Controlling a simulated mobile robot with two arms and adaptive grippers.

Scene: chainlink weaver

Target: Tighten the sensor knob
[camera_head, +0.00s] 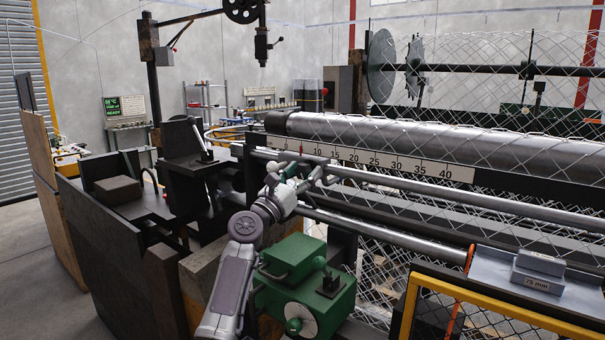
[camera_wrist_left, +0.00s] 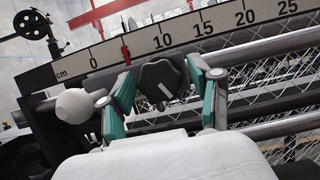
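The sensor knob is most likely the black lobed knob (camera_wrist_left: 161,82) with a pale mark, below the ruler in the left wrist view. My left gripper (camera_wrist_left: 160,88) has its two green-sided fingers spread, one on each side of the knob. Small gaps seem to show between the fingertips and the knob, and I cannot tell how deep the knob sits between them. In the head view my left gripper (camera_head: 297,170) is at the rail under the low end of the ruler, and the knob is hard to make out there. My right gripper is not in view.
A white centimetre ruler (camera_head: 362,161) with a red pointer runs above the knob. Metal rails (camera_head: 450,206) and wire mesh lie to the right. A whitish ball (camera_wrist_left: 74,106) is just left of the fingers. A green machine box (camera_head: 306,290) stands below my left arm.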

